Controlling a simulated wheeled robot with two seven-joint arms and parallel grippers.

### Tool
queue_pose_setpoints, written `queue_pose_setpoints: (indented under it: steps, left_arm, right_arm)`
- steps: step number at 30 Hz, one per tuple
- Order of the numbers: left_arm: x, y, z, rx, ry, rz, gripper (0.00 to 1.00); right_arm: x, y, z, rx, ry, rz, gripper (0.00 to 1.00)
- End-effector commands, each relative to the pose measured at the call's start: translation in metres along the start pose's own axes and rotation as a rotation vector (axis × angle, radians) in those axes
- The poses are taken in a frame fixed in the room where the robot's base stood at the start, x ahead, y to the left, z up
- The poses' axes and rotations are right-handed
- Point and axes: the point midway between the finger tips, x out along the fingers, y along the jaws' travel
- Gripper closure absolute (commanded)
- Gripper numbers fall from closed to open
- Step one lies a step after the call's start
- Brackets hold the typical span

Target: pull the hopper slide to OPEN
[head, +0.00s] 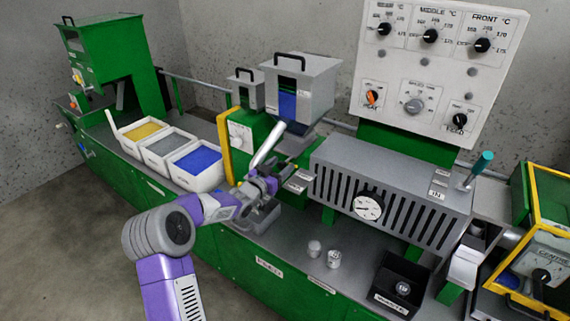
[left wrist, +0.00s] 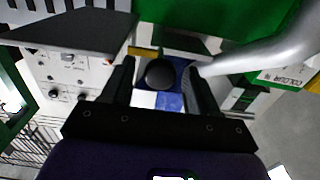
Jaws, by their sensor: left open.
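The grey hopper (head: 318,88) with a black handle and a window showing blue fill stands at the back centre in the head view. Small label plates (head: 299,180) sit below it; their words are too small to read. My left gripper (head: 274,182) is beside these plates, under the hopper. In the left wrist view my left gripper (left wrist: 160,88) is open, with a dark round knob (left wrist: 159,74) showing between its fingers; I cannot tell whether they touch it. The slide itself is largely hidden by the gripper. My right gripper is not in view.
A silver tube (head: 266,146) slants close to my left gripper, and a smaller grey hopper (head: 244,90) stands behind. White bins of yellow, grey and blue pellets (head: 197,175) are left. The slotted grey barrel housing (head: 385,180) is right. Small cups (head: 333,258) stand in front.

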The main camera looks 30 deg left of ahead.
Motion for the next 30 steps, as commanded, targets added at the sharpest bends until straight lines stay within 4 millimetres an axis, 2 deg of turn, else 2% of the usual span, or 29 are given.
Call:
queue_pose_setpoints:
  steps: [6, 17, 28, 30]
  left_arm:
    - [0.022, 0.001, 0.001, -0.001, 0.000, 0.001, 0.41]
    - [0.026, 0.001, 0.000, -0.001, -0.001, 0.000, 0.41]
    - [0.026, 0.001, 0.000, -0.001, 0.000, 0.000, 0.97]
    - [0.026, 0.001, 0.000, -0.001, 0.000, 0.000, 1.00]
  right_arm:
    - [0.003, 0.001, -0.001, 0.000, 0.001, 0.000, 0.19]
    - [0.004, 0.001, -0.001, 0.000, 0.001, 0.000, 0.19]
    - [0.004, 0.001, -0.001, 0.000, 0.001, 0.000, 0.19]
    - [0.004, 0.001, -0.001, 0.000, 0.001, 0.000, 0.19]
